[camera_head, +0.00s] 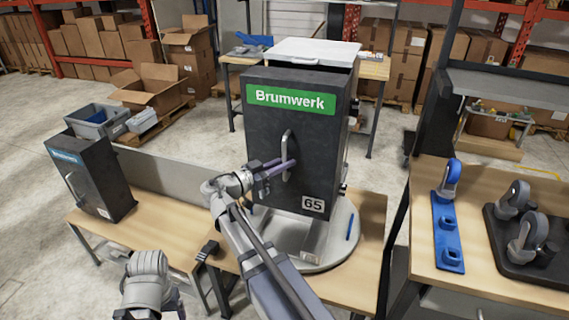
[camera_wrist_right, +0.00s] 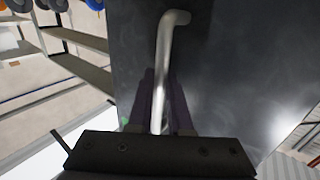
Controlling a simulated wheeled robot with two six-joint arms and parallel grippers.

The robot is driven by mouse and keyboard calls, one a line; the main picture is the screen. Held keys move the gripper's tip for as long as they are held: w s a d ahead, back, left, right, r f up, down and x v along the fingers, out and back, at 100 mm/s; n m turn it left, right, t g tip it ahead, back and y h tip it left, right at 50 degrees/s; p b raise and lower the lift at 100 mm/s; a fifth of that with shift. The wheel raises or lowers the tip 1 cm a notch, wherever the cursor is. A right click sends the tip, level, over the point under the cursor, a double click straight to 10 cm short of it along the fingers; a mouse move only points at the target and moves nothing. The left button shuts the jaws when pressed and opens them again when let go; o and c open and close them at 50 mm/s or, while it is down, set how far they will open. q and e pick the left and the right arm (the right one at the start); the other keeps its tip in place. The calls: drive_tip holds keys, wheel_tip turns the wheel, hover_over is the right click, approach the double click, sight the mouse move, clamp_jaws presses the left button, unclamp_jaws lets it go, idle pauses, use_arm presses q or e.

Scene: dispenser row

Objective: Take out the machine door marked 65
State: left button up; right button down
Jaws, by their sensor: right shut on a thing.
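The door marked 65 (camera_head: 312,150) is the dark front panel of a machine, with a green "Brumwerk" label at its top and a white 65 tag at its lower right. It looks in place on the machine. Its upright metal handle (camera_head: 286,143) also shows in the right wrist view (camera_wrist_right: 173,45). My right gripper (camera_head: 285,168) is shut on the handle, its fingers on both sides of the bar in the wrist view (camera_wrist_right: 158,95).
The machine stands on a round grey base (camera_head: 337,247) on a wooden table (camera_head: 372,215). A smaller dark machine (camera_head: 98,175) stands left, beside a low grey panel (camera_head: 175,180). At right, a table holds a blue holder (camera_head: 447,232) and a black tray (camera_head: 505,258) with casters.

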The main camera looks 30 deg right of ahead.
sight(283, 155)
drive_tip(key=shift+r+p, duration=1.4)
drive_tip(key=shift+r, duration=0.15)
